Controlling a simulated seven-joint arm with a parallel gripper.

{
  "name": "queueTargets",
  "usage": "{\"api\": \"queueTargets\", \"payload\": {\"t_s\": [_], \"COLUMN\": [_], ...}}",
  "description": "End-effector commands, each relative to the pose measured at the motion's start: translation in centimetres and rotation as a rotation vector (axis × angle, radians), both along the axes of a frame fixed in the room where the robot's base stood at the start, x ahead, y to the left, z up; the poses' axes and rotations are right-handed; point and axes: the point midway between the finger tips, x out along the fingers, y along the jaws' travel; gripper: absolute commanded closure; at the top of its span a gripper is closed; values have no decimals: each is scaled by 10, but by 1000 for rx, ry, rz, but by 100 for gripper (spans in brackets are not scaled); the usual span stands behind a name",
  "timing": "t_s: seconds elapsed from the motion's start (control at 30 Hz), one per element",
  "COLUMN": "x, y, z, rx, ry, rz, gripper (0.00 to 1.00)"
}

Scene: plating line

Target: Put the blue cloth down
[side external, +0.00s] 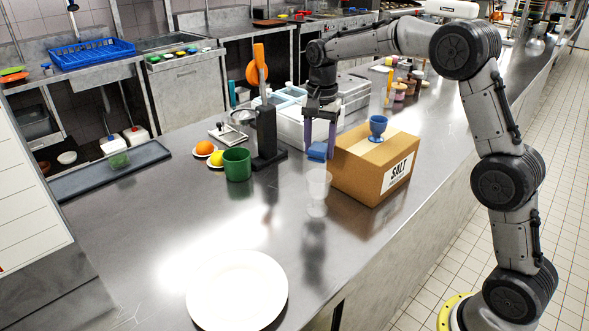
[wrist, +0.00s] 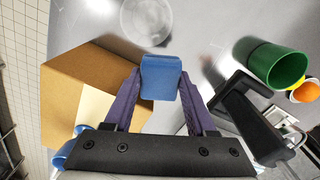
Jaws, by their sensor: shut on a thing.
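My gripper (side external: 320,132) has purple fingers and points down above the steel counter, between the cardboard box and the black stand. It is shut on the folded blue cloth (side external: 317,151). In the wrist view the blue cloth (wrist: 160,78) sits between the two fingertips of my gripper (wrist: 160,88). The cloth hangs close beside the box's left side. I cannot tell whether it touches the counter or the box.
The cardboard box (side external: 368,160), marked SALT, bears a blue goblet (side external: 377,127). A clear glass (side external: 318,190) stands in front. A black stand (side external: 268,140), a green cup (side external: 237,165) and fruit are to the left. A white plate (side external: 237,290) lies at the front. Bare counter lies between.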

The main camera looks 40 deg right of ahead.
Motion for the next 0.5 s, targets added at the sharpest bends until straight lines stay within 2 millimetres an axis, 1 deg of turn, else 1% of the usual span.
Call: {"api": "queueTargets", "payload": {"t_s": [0.03, 0.1, 0.27, 0.33, 0.5], "x": [11, 24, 52, 62, 82], "y": [-1, -3, -7, -8, -11], "z": [-5, -11, -25, -40, -64], "rx": [0, 0, 1, 1, 0], "ry": [1, 1, 1, 4, 2], "rz": [0, 0, 0, 0, 0], "gripper": [97, 97, 97, 97, 97]}}
